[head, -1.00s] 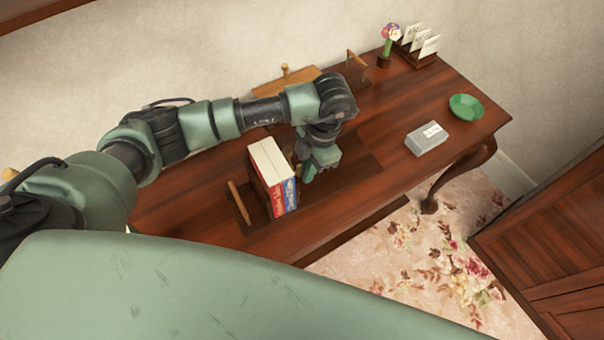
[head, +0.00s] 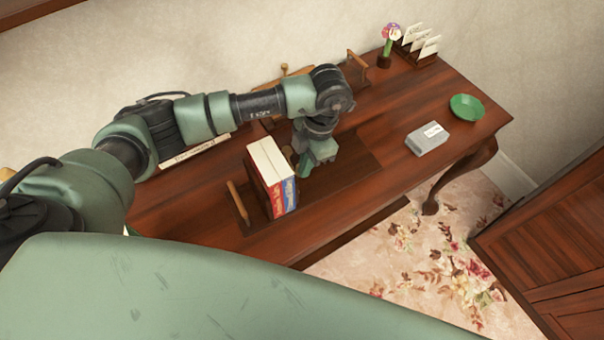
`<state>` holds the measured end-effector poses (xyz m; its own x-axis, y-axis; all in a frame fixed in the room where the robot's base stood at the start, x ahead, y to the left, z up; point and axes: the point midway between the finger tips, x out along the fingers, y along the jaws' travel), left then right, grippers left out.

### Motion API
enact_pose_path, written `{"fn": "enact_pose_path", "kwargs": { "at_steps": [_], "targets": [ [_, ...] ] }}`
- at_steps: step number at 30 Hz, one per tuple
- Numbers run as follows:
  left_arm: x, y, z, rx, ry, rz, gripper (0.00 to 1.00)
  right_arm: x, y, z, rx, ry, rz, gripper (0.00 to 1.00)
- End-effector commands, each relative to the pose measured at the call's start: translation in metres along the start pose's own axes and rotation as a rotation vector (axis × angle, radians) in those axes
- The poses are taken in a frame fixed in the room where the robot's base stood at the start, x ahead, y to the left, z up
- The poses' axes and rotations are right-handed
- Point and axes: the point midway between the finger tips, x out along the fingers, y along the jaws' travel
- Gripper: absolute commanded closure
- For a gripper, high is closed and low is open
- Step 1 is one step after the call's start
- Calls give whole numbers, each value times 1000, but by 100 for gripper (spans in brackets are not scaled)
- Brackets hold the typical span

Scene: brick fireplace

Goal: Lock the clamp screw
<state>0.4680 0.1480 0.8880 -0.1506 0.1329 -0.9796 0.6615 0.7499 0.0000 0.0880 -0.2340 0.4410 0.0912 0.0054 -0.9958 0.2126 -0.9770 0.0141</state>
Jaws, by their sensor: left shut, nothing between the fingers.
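I cannot make out the clamp screw for certain. A small light wooden knob (head: 284,69) stands behind my left arm, with the rest of its fitting mostly hidden. My left gripper (head: 304,172) is shut and empty, pointing down over the dark board on the table, just right of the upright books (head: 270,163). I cannot tell whether it touches the books. A wooden upright (head: 238,203) stands at the left of the books. My right gripper is not in view.
The wooden table (head: 370,205) carries a grey box (head: 427,139), a green bowl (head: 467,107), a flower in a small pot (head: 389,44), a card rack (head: 420,47) and a wooden frame (head: 358,66). A lettered strip (head: 195,151) lies behind my arm. The table's front right is clear.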

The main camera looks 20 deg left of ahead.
Motion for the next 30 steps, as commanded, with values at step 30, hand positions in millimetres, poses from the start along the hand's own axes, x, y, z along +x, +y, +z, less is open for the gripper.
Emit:
{"fn": "enact_pose_path", "kwargs": {
  "at_steps": [30],
  "targets": [
    [-63,0,-13,0,-1,0,100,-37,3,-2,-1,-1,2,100]
  ]
}}
